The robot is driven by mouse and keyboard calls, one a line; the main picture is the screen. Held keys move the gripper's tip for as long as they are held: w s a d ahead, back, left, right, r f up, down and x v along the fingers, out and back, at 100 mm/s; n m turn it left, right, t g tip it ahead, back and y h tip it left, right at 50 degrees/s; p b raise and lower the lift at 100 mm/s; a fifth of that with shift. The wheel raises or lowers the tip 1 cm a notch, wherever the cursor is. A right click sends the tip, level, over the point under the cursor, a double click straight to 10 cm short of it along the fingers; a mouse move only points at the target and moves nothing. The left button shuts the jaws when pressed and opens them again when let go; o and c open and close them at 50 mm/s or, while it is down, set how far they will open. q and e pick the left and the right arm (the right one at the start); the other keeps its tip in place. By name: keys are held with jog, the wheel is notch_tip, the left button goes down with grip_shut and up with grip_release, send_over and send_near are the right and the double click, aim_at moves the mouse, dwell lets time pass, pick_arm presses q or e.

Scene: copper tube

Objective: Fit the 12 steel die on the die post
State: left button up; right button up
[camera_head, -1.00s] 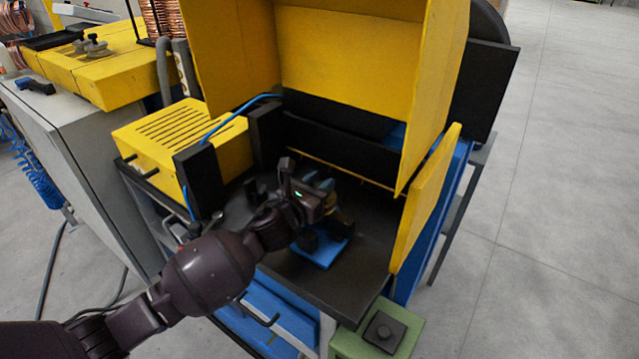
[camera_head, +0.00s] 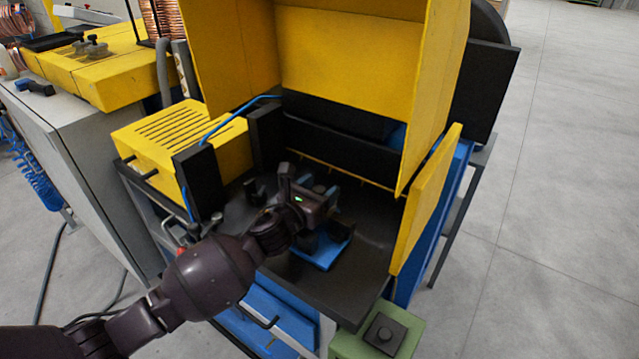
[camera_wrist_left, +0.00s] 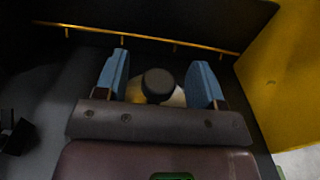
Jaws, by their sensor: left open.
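My left gripper (camera_head: 322,192) is over the blue base plate (camera_head: 326,252) in the machine's bay. In the left wrist view, its two blue fingertips (camera_wrist_left: 158,82) stand wide apart. Between them is a dark round top (camera_wrist_left: 158,84), probably the die post, with a pale yellowish rounded part (camera_wrist_left: 134,92) beside and below it. I cannot tell whether this pale part is the steel die. The gap at each finger looks small, and contact is unclear. In the head view the gripper hides most of the post. My right gripper is not in view.
A raised yellow hood (camera_head: 340,60) and yellow side panel (camera_head: 425,200) bound the bay. Black blocks (camera_head: 198,180) and a yellow slotted box (camera_head: 165,140) stand left. A green block (camera_head: 402,345) with a black plate (camera_head: 385,334) is at the front. Dark tray surface beside the base plate is bare.

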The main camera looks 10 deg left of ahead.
pick_arm(q)
notch_tip(320, 180, up, 20)
jog(key=p, duration=0.3)
jog(key=shift+r, duration=0.15)
dwell(0.4)
jog(key=n+g+y, duration=0.5)
jog(key=n+y, duration=0.1)
jog(key=n, duration=1.7)
send_near(319, 189)
jog(key=s+a+f, duration=0.3)
jog(key=s+a, duration=0.3)
jog(key=s, duration=0.2)
jog(key=s+a+f+n+g+y, duration=0.1)
jog(key=s+a+f+n+g, duration=0.2)
jog(key=s+n, duration=0.4)
jog(key=s+a+f+n+g, duration=0.25)
jog(key=s+n, duration=0.25)
jog(key=s, duration=0.3)
jog(key=s+a+f+n+g+y, duration=0.1)
jog(key=s+a+f+n+g, duration=0.15)
jog(key=s+n, duration=0.4)
jog(key=w+f+m+t, duration=0.1)
jog(key=w+f+t, duration=0.2)
jog(key=f+t, duration=0.1)
jog(key=w+f+m+t+h, duration=0.1)
jog(key=w+f+t, duration=0.2)
jog(key=f, duration=0.4)
jog(key=shift+t, duration=0.6)
